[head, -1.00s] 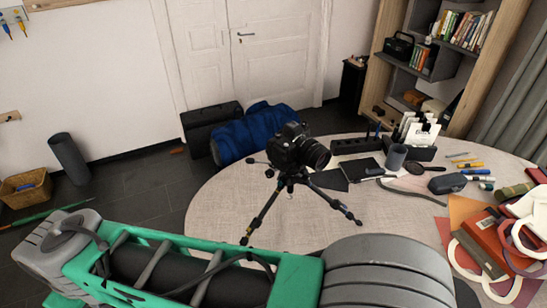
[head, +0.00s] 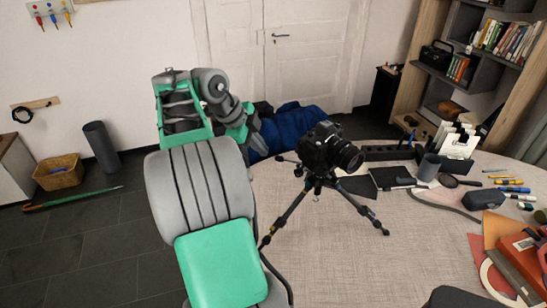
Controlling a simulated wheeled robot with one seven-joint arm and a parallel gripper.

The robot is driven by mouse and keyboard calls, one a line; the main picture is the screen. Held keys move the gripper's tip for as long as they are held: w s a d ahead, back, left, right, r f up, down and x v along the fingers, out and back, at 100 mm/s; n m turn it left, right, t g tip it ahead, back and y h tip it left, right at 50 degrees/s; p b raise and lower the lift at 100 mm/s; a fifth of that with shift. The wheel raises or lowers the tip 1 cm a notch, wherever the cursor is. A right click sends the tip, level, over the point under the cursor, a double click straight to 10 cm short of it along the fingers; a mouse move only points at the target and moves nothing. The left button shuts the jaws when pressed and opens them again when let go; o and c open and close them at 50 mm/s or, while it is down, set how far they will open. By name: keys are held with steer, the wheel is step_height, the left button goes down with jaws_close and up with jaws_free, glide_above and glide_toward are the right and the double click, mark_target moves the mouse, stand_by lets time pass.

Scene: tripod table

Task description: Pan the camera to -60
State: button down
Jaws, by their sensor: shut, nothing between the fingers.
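A black camera (head: 325,147) sits on a small black tripod (head: 318,182) that stands upright on the round table (head: 410,235). Its lens (head: 349,157) faces right and toward me. A thin handle (head: 287,158) sticks out to the left from the tripod head. My green and grey arm rises at the left of the tripod and bends over at the top. My gripper (head: 257,145) is at its end, small and dark against the blue bag, left of the camera and apart from it. It is shut and empty; its fingertips are hard to make out.
A blue bag (head: 290,128) lies on the floor behind the table. Pens, a magnifier (head: 450,181), a grey cup (head: 429,166) and a grey case (head: 483,199) lie at the table's right. Orange folders (head: 500,235) are at the lower right.

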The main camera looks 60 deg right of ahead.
steer(key=s+d+f+p, duration=0.1)
steer(key=d+f, duration=0.5)
steer(key=shift+f, duration=0.4)
